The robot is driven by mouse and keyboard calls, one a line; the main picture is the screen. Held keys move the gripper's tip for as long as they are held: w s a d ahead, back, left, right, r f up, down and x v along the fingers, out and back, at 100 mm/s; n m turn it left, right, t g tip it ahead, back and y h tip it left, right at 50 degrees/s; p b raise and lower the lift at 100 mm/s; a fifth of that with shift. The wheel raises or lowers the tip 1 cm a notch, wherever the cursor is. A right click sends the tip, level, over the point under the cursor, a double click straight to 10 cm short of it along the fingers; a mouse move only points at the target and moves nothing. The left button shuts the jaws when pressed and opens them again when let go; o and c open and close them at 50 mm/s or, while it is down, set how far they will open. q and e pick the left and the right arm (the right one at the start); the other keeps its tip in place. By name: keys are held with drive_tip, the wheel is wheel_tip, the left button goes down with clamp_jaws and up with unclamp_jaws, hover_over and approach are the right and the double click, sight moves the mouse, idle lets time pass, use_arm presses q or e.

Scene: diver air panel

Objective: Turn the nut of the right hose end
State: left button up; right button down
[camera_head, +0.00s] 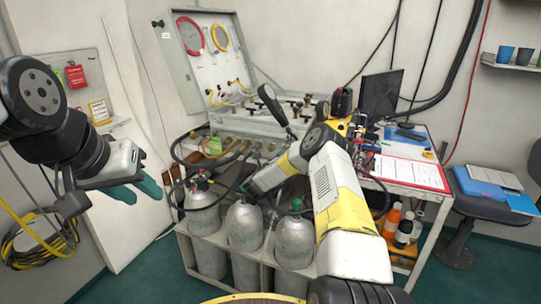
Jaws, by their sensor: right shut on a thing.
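My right gripper (247,188) reaches in over the gas cylinders, in front of the air panel (240,128). It is shut at the black hose (226,197), and its jaws and my forearm hide most of the hose end and its nut. I cannot tell how the nut is turned. Another black hose (173,150) loops at the left side of the panel. My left gripper (137,191) is at the far left, away from the panel. Its greenish fingertips are apart and nothing is between them.
Grey cylinders (294,243) stand in a rack below the panel. The panel's open lid (204,75) holds gauges or coils and yellow hoses. At the right are a cart with a clipboard (411,172), a dark monitor (380,95), bottles (404,229) and a chair (478,190).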

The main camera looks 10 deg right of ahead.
drive_tip(key=n, duration=0.5)
drive_tip(key=shift+a, duration=0.1)
drive_tip(key=n, duration=0.6)
drive_tip(key=shift+f, duration=0.15)
drive_tip(key=n, duration=0.5)
drive_tip(key=shift+f, duration=0.1)
drive_tip(key=n, duration=0.5)
drive_tip(key=shift+n, duration=0.4)
drive_tip(key=shift+f, duration=0.1)
drive_tip(key=c, duration=1.2)
unclamp_jaws()
drive_tip(key=shift+o, duration=0.2)
